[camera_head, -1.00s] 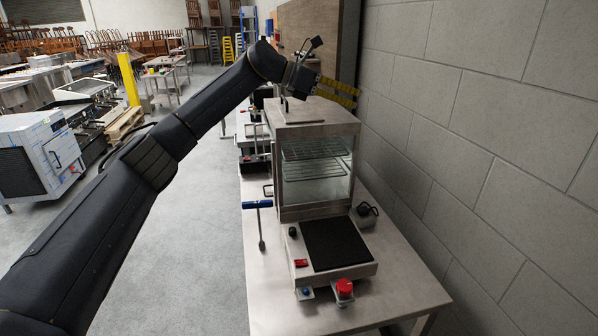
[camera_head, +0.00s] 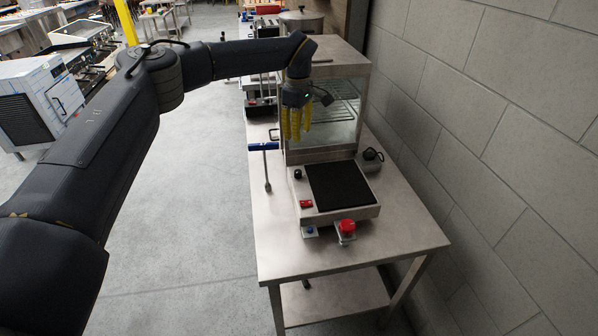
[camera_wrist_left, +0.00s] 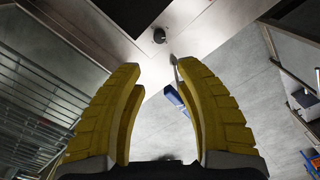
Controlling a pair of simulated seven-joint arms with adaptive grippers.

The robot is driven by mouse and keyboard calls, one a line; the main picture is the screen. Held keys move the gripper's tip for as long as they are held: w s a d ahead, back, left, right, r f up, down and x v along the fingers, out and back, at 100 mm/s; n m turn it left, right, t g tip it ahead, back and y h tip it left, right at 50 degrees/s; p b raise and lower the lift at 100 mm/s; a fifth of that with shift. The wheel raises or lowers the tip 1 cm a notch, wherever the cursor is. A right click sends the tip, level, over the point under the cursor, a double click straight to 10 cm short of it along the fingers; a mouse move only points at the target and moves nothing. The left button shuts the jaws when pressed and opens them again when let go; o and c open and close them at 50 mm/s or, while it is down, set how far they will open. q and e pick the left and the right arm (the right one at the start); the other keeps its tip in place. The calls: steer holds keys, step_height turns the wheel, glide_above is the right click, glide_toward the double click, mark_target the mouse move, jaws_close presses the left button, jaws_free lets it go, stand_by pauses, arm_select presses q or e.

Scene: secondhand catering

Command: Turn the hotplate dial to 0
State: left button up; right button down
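The hotplate (camera_head: 338,209) sits on the steel table, with a black square top plate (camera_head: 340,186). Its small black dial (camera_head: 297,174) is at the far left corner of the casing. The dial also shows in the left wrist view (camera_wrist_left: 159,36), beyond the fingertips; its setting is too small to read. My left gripper (camera_head: 296,138) points down in front of the glass cabinet, above and behind the dial in the picture. In the left wrist view its yellow fingers (camera_wrist_left: 158,68) are apart with nothing between them. The right gripper is not in view.
The glass cabinet (camera_head: 331,125) stands right behind the hotplate. A blue-handled tool (camera_head: 263,147) is left of the dial. A red switch (camera_head: 305,204), red button (camera_head: 347,227) and blue button (camera_head: 310,230) are near the front. A black knobbed object (camera_head: 372,155) is at the right. The front table top is clear.

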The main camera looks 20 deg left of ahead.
mark_target(298, 171)
arm_select(q)
step_height(298, 171, down, 16)
stand_by(0.6)
steer(key=shift+o, duration=0.3)
jaws_close()
